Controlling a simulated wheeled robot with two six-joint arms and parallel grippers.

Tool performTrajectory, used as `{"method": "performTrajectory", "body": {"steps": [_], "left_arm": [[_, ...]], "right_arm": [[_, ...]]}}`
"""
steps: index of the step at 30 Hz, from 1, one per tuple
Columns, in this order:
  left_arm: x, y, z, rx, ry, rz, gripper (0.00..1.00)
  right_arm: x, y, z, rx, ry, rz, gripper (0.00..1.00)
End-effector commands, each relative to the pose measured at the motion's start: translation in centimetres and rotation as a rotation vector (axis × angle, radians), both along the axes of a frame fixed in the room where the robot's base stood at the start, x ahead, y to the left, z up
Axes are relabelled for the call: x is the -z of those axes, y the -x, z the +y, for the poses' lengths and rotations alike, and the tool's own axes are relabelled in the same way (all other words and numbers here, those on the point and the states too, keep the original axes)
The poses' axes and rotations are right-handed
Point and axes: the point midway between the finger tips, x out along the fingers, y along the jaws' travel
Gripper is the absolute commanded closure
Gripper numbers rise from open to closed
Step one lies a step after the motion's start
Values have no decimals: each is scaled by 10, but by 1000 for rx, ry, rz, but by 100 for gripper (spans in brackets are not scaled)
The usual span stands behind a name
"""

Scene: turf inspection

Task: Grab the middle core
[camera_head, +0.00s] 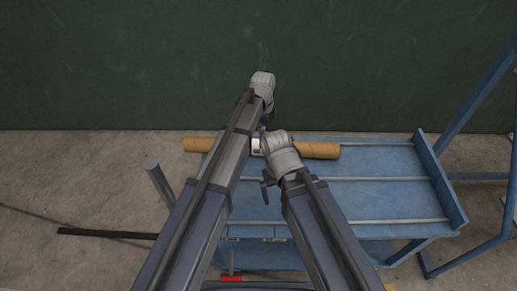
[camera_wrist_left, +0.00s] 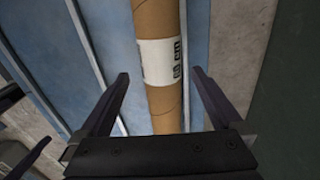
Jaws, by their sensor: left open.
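One brown cardboard core (camera_head: 318,150) lies along the far edge of the blue table, with a white printed label (camera_wrist_left: 158,62) around its middle. It is the only core I see. My left gripper (camera_wrist_left: 160,88) is open, with its fingers on either side of the core near the label in the left wrist view. I see no clear contact. In the head view my left arm hides part of the core. My right gripper (camera_head: 266,188) is over the table nearer to me; its two fingers look apart in the lower left of the left wrist view (camera_wrist_left: 18,128).
The blue table (camera_head: 385,195) has pale strips across it and a raised right side. A blue frame (camera_head: 480,100) stands at the right. A grey post (camera_head: 158,182) and a dark bar (camera_head: 105,234) are at the left. A green wall (camera_head: 130,60) stands behind.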

Motion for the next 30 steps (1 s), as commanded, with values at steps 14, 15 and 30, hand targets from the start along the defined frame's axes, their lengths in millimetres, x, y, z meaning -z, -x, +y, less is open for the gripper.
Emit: {"method": "performTrajectory", "body": {"steps": [14, 15, 30], "left_arm": [[25, 0, 1, 0, 0, 0, 0], [29, 0, 2, 0, 0, 0, 0], [71, -1, 5, 0, 0, 0, 0]], "right_arm": [[25, 0, 0, 0, 0, 0, 0], [29, 0, 0, 0, 0, 0, 0], [71, 0, 0, 0, 0, 0, 0]]}}
